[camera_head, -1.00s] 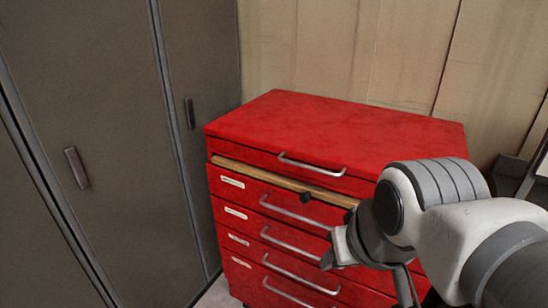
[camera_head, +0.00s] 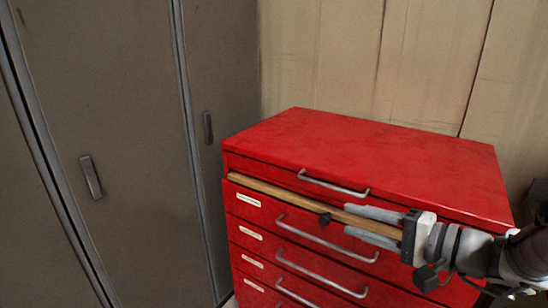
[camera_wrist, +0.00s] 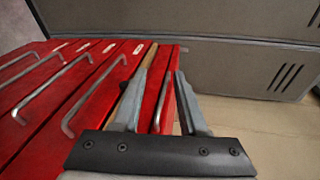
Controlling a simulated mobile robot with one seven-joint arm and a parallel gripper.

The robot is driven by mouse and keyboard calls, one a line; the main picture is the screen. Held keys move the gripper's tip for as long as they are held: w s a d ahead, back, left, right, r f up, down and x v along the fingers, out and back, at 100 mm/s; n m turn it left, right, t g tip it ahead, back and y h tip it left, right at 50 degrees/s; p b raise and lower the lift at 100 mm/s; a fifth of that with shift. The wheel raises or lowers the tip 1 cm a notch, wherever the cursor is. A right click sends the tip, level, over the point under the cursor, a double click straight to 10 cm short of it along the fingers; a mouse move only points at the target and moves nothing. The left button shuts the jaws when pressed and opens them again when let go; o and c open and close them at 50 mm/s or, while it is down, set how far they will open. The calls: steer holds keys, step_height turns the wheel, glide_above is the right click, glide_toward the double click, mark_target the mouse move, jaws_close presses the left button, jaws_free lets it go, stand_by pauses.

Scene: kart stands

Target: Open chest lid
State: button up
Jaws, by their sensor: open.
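The red tool chest (camera_head: 390,165) stands against the wall with its lid (camera_head: 370,150) closed. A silver handle (camera_head: 333,184) runs along the lid's front edge. My gripper (camera_head: 370,222) is open in front of the chest, with its fingers pointing left along the front, below the lid handle. In the wrist view my gripper (camera_wrist: 160,95) has its two fingers apart, and the lid handle (camera_wrist: 160,100) shows between them. I cannot tell whether a finger touches the chest.
A wooden strip (camera_head: 280,194) with a dark knob (camera_head: 325,219) runs below the lid. Several drawers with silver handles (camera_head: 325,238) lie under it. Grey lockers (camera_head: 100,120) stand close on the left. A plank wall (camera_head: 400,70) is behind.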

mark_target(335, 189)
steer(key=d+m+t+h, duration=0.2)
steer(key=d+m+t, duration=0.15)
steer(key=d, duration=0.35)
steer(key=x, duration=1.1)
steer(key=b+x, duration=0.1)
steer(key=x, duration=0.4)
steer(key=shift+w+a+f, duration=0.1)
steer(key=shift+a+f, duration=0.2)
jaws_close()
